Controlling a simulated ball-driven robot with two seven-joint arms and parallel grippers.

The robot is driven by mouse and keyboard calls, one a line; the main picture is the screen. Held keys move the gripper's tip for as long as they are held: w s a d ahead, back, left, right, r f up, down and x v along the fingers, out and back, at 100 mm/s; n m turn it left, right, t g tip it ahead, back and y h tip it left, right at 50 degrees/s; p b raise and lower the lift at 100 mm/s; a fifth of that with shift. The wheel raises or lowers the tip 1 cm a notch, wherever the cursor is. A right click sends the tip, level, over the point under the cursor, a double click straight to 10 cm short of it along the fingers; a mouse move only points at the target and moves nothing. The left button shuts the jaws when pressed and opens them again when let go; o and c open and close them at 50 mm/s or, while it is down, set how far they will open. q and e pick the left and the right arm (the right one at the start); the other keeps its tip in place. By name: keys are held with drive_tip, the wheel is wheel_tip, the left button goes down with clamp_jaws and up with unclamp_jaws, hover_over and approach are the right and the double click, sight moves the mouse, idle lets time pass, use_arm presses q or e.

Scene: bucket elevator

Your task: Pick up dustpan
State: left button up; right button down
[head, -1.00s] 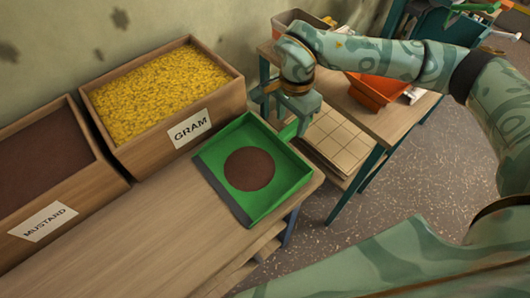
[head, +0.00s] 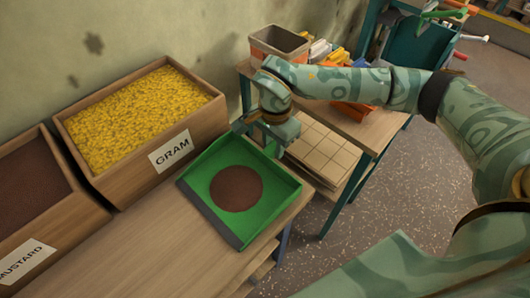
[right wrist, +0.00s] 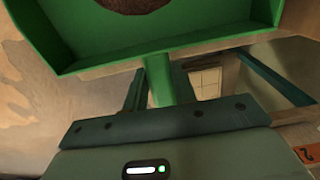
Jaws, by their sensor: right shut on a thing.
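The green dustpan (head: 203,178) lies on the wooden bench, in front of the GRAM box, with a round brown patch of fine material (head: 237,188) on its floor. My right gripper (head: 271,143) is at the pan's far right side, over the handle, and hides most of it. In the right wrist view the pan (right wrist: 190,42) fills the top, and its green handle (right wrist: 163,72) runs down between my fingers, which are shut on it. The pan looks level and I cannot see a gap under it. My left gripper is out of view.
The GRAM box (head: 187,172) of yellow grain and the MUSTARD box (head: 72,235) stand along the wall. Beyond the pan is a second table (head: 349,128) with a grey-orange bin (head: 278,44). The near bench top (head: 150,240) is clear.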

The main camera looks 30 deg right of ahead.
drive_tip(key=shift+r, duration=0.5)
wheel_tip(320, 180, up, 3)
drive_tip(key=shift+f+p, duration=0.1)
drive_tip(key=shift+p, duration=0.75)
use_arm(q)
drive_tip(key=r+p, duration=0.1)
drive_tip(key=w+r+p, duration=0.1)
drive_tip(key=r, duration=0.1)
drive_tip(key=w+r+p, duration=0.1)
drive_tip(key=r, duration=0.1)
use_arm(e)
drive_tip(key=s+a+r, duration=0.9)
drive_tip(key=s, duration=0.1)
drive_tip(key=shift+a, duration=0.4)
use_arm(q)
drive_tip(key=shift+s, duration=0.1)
use_arm(e)
drive_tip(key=c, duration=2.1)
unclamp_jaws()
drive_tip(key=shift+r, duration=0.1)
clamp_jaws()
